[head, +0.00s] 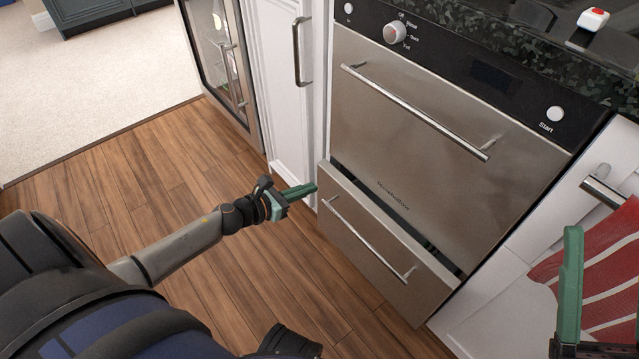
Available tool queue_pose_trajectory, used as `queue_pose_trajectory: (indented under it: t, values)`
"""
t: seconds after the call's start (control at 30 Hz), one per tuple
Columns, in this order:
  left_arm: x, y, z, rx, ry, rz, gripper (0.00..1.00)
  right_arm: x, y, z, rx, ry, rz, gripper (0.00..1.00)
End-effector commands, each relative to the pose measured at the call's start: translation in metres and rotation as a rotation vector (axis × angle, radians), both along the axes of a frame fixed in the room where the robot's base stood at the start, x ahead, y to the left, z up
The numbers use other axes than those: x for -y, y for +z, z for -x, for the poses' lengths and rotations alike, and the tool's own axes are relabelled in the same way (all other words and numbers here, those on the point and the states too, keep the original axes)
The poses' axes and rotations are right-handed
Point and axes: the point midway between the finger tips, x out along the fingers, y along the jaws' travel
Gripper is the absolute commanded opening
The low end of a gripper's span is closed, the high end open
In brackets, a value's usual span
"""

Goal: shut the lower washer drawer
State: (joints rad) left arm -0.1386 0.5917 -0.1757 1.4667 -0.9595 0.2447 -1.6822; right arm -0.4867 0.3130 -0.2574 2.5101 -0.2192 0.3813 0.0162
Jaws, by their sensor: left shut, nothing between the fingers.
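The lower washer drawer (365,235) has a steel front with a bar handle (368,240). It stands a little way out, with a dark gap along its top edge below the upper drawer (420,130). My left gripper (316,187) is shut and empty, its green fingers pointing right at the drawer's left edge near the top corner. I cannot tell whether the tips touch it. My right gripper (604,285) is at the lower right, cut off by the frame. Its fingers look apart, well to the right of the drawer.
A red and white striped cloth (600,265) is by the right gripper, below a cabinet handle (603,190). A white cabinet (285,80) and a glass-door fridge (220,60) stand left. The wood floor (190,165) before the drawer is clear.

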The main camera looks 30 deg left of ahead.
Motion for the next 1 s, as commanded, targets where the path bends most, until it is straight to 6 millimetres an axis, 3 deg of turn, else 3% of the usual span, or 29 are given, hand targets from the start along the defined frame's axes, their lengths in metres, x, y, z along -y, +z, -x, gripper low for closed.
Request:
queue_pose_trajectory:
  t: [0.1,0.33,0.83,1.0]
  values:
    - [0.006,0.0,-0.018,0.003,-0.001,-0.002,0.0,0.0,-0.003,-0.001,-0.004,-0.003,-0.002,0.58]
    - [0.013,-0.001,-0.035,-0.001,0.0,-0.001,0.0,0.0,-0.004,-0.001,-0.004,-0.005,-0.005,0.58]
    - [0.015,-0.001,-0.039,-0.002,0.0,0.0,0.0,0.0,-0.003,0.0,-0.002,-0.003,-0.007,0.58]
    - [0.026,0.0,-0.039,-0.003,-0.001,0.002,0.0,0.0,0.0,0.0,-0.002,-0.002,-0.008,0.58]
